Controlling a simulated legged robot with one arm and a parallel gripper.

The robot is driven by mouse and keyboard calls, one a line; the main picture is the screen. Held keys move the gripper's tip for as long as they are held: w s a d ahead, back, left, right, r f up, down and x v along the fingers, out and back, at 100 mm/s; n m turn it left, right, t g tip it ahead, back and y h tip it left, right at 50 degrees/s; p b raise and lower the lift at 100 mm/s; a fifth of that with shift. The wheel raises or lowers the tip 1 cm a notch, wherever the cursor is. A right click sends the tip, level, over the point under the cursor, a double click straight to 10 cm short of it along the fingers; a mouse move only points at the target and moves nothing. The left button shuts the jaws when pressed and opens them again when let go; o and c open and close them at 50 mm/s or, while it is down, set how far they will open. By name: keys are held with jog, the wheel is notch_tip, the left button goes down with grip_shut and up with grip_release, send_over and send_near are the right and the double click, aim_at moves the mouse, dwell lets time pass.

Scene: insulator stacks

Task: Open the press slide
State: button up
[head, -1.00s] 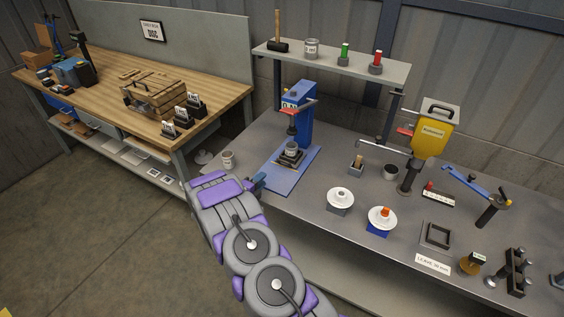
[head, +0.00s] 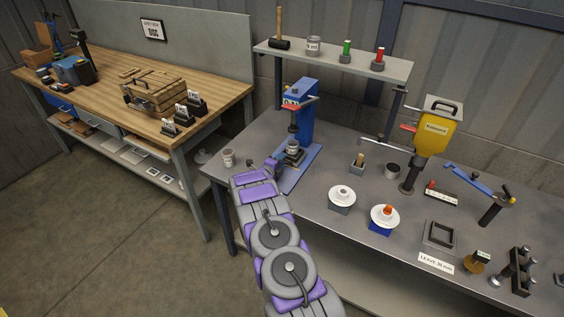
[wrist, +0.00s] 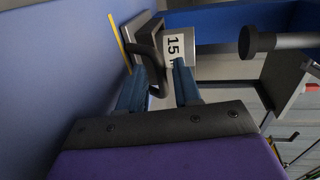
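The blue press (head: 305,103) stands on a blue base plate at the back left of the grey bench. A small grey block (head: 292,149) sits under its ram. My gripper (head: 273,164) is at the press's left front, low by the base. In the wrist view, my gripper's two blue fingers (wrist: 162,72) are apart. A dark loop handle (wrist: 157,72) shows between them, in front of a grey block with a "15" label (wrist: 173,48). I cannot tell whether either finger touches the handle. The ram with its round black end (wrist: 250,42) is to the right.
A white cup (head: 228,158) stands left of the press. White discs on blocks (head: 342,194) and a yellow-headed tool on a stand (head: 432,130) stand to the right. A shelf (head: 335,63) with a mallet and pots hangs over the back of the bench.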

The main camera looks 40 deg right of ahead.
jog(key=shift+w+d+f, duration=0.1)
jog(key=shift+d+f, duration=0.05)
jog(key=shift+d, duration=0.55)
jog(key=shift+w+d+f, duration=0.1)
jog(key=shift+d+f, duration=0.05)
jog(key=shift+d, duration=0.5)
jog(key=shift+a+r, duration=0.1)
jog(key=shift+a, duration=0.3)
jog(key=shift+a+r, duration=0.1)
jog(key=shift+a, duration=0.05)
jog(key=shift+c, duration=0.7)
jog(key=c, duration=0.4)
jog(key=shift+s, duration=0.1)
grip_shut()
jog(key=shift+s, duration=0.1)
